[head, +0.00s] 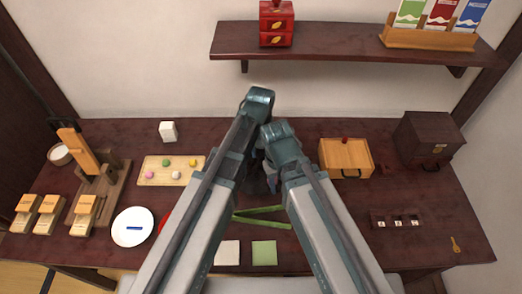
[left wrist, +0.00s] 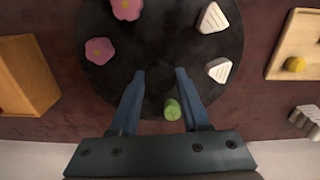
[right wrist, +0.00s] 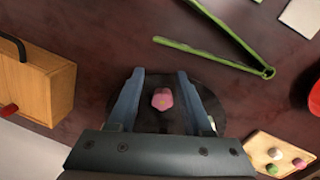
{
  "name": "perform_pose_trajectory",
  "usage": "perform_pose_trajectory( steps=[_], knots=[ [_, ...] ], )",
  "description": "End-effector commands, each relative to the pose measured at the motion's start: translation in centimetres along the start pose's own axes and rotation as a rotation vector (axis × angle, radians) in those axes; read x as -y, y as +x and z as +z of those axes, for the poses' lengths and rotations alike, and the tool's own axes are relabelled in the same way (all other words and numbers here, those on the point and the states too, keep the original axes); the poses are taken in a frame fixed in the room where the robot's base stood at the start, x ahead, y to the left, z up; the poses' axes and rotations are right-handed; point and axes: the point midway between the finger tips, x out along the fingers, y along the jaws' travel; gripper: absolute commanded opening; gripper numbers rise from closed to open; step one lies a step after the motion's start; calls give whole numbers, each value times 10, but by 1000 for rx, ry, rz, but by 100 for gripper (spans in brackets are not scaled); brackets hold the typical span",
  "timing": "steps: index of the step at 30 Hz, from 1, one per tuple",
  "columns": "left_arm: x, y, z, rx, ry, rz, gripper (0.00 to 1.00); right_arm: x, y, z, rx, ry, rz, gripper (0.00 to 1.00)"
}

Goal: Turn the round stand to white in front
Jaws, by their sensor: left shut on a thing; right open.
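The round stand (left wrist: 112,58) is a dark disc bearing pink flower-shaped sweets (left wrist: 100,50), white triangular pieces (left wrist: 213,18) and a green piece (left wrist: 172,110). In the left wrist view the wall is at the bottom; the green piece is on that side, pink is left and white right. My left gripper (left wrist: 163,74) is shut at the stand's dark middle, apparently on its central knob. My right gripper (right wrist: 160,72) is open over the stand, with a pink sweet showing between its fingers. In the head view my arms hide most of the stand.
A wooden box (head: 345,158) stands to the right and a sweets tray (head: 160,172) to the left. Green tongs (head: 262,211) lie in front, near two square cards (head: 264,253). A white plate (head: 132,227) is at the left.

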Motion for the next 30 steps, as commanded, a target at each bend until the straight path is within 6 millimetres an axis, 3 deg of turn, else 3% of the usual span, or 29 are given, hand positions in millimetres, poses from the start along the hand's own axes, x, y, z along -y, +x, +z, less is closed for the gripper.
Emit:
perform_pose_trajectory(
  steps=[30],
  knots=[
    [0, 0, 0, 1, -508, 0, 0, 0, 0, 0, 0, 0, 0, 50]
  ],
)
